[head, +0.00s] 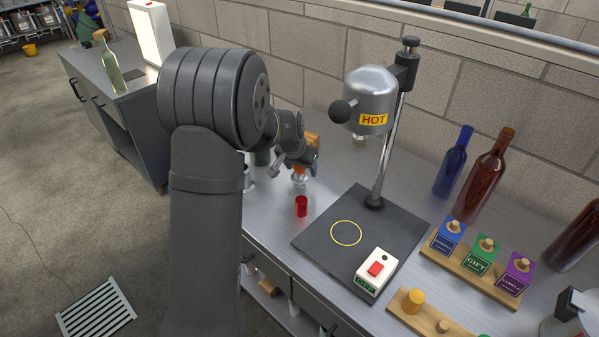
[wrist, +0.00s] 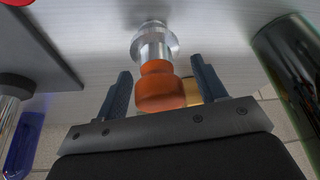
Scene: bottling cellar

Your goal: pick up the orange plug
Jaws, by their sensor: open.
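The orange plug (wrist: 160,92) is in the wrist view, on top of a shiny metal fitting (wrist: 155,45) that stands on the steel bench. In the head view a little of the orange plug (head: 298,171) shows below my wrist, above the fitting. My gripper (wrist: 163,85) is open, with one dark finger on each side of the plug. There seems to be a gap between the plug and each finger. In the head view my gripper (head: 295,165) is partly hidden by my own arm.
A red cup (head: 301,207) stands close in front of the fitting. A dark bottle (wrist: 293,65) is near the right finger. The heat-head stand's black base (head: 316,236) lies to the right, with wooden racks (head: 481,272) and bottles beyond.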

